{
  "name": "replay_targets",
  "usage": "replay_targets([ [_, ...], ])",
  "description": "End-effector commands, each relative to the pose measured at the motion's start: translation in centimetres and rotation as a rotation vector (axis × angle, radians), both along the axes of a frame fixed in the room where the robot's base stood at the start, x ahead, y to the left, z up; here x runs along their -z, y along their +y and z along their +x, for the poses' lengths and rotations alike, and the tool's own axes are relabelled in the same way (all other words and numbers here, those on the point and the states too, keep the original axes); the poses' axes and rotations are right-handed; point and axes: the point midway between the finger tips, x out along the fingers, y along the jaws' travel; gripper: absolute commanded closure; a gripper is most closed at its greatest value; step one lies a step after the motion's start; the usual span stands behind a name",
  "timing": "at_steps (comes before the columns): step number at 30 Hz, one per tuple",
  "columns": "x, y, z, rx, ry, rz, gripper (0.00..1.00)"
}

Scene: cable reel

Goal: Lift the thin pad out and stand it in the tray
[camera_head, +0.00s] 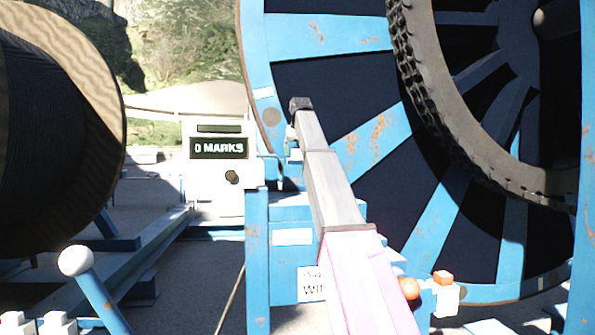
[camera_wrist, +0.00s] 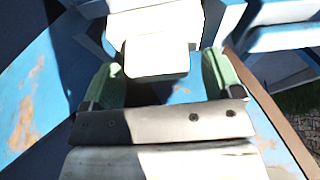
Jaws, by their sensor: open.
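In the wrist view, my gripper (camera_wrist: 163,68) is open, with one green finger on each side. A pale, rounded slab (camera_wrist: 155,55) shows between and beyond the fingers; it may be the thin pad, but I cannot tell for sure. Whether the fingers touch it is unclear. A larger cream surface lies behind it. In the head view, my arm reaches up toward the blue reel (camera_head: 345,35), and its far end is beside small pale parts (camera_head: 291,137) at the reel's edge. My fingers are hidden there. I cannot make out a tray in either view.
A white panel marked "0 MARKS" (camera_head: 219,147) stands left of my arm. A dark drum (camera_head: 50,130) fills the left side. A lever with a white ball (camera_head: 76,261) rises at lower left. An orange-and-white fitting (camera_head: 444,292) sits right of my arm.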

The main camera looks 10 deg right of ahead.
Motion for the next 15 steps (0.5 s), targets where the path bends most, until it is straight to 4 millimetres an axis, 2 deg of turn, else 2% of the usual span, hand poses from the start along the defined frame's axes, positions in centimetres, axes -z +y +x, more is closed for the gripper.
replay_targets([
  [2,0.54,0.0,0.19,0.0,0.001,0.0,0.15],
  [8,0.55,0.01,0.25,0.0,0.0,0.0,0.15],
  [15,0.54,0.01,0.24,0.0,0.0,0.0,0.93],
])
